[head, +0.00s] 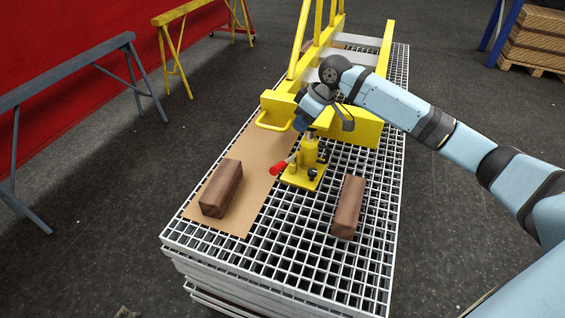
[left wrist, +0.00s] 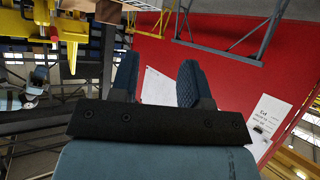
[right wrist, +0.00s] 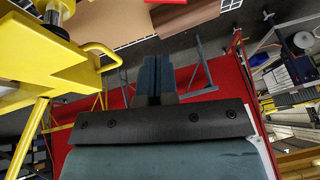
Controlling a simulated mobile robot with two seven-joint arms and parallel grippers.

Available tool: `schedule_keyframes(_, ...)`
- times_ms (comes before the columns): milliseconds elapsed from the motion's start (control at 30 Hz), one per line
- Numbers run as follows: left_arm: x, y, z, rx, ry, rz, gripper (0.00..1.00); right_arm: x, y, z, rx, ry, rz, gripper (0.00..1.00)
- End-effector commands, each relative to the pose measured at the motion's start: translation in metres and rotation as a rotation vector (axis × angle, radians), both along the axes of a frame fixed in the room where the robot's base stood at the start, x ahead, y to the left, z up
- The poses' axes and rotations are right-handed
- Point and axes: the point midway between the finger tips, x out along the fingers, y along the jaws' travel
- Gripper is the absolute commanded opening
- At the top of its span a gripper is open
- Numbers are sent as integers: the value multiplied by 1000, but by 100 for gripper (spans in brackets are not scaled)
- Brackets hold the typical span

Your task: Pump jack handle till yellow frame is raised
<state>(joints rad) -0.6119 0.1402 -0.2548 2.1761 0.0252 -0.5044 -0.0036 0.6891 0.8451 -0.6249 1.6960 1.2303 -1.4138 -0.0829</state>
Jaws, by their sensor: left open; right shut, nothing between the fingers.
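The yellow jack (head: 303,174) stands upright on the white grating, in front of the yellow frame (head: 367,129). Its handle with a red grip (head: 278,169) points to the left and slightly down. My right gripper (head: 300,124) is shut and empty, above the jack and in front of the frame's plate. It looks apart from the red grip. Its closed fingers (right wrist: 155,75) also show in the right wrist view. My left gripper (left wrist: 158,70) is open and empty in the left wrist view, and is out of the head view. Whether the frame touches the jack top is unclear.
A brown block (head: 221,188) lies on a cardboard sheet (head: 258,160) left of the jack. Another brown block (head: 348,207) lies on the grating (head: 295,245) at right. A grey trestle (head: 70,70) and a yellow trestle (head: 177,45) stand on the floor at left.

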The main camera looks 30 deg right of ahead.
Motion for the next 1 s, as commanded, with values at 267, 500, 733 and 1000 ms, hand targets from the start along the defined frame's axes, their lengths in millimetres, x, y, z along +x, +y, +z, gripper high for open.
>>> schedule_keyframes(267,-1,-3,1,-6,-8,-3,43,0,-3,13,-21,40,-1,0)
schedule_keyframes(500,0,-3,2,-8,-8,-2,43,0,-3,13,-21,39,-1,0)
schedule_keyframes(733,-1,-3,-6,-9,-6,-1,43,4,4,-9,-19,40,0,0)
schedule_keyframes(1000,1,-4,-9,-24,-20,-2,43,16,23,-62,-18,39,-1,0)
